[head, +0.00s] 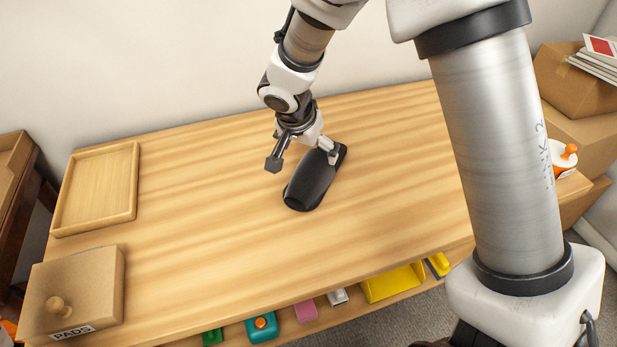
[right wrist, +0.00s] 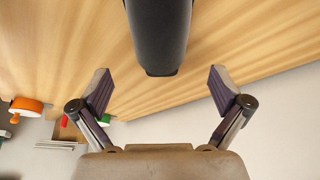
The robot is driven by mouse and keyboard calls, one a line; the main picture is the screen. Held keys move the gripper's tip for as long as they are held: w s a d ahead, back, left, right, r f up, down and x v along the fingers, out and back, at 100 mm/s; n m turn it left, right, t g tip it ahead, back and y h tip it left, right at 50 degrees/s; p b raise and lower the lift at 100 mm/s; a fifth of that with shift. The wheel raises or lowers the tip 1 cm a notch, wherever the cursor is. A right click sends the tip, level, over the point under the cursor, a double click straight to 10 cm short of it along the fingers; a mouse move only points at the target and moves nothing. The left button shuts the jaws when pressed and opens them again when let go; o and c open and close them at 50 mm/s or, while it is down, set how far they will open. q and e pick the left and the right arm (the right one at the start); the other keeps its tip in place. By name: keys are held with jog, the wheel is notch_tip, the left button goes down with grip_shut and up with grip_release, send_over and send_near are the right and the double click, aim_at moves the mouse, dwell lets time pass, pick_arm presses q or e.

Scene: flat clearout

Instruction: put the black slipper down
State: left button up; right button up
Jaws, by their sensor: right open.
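The black slipper (head: 310,184) lies on the wooden table top, a little right of the middle in the head view. In the right wrist view the slipper (right wrist: 158,35) comes in from the top, with its rounded end pointing toward the space between the fingers. My right gripper (head: 302,160) is open at the far end of the slipper, with its fingers spread wide. In the right wrist view, my right gripper (right wrist: 160,88) shows nothing between its fingertips, and both fingers stand clear of the slipper. My left gripper is not in view.
A shallow wooden tray (head: 132,190) is at the table's left, with a box labelled PADS (head: 95,290) in front. Below the front edge are a yellow bin (head: 393,283) and a teal item (head: 262,332). Cardboard boxes (head: 570,85) stand right. The table around the slipper is clear.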

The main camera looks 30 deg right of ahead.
aim_at(314, 162)
jog(key=x, duration=0.7)
jog(key=shift+w+b, duration=0.15)
jog(key=shift+b, duration=0.2)
jog(key=shift+r, duration=0.1)
jog(key=shift+c, duration=0.4)
jog(key=shift+s+a, duration=0.1)
jog(key=shift+s, duration=0.1)
jog(key=c, duration=1.4)
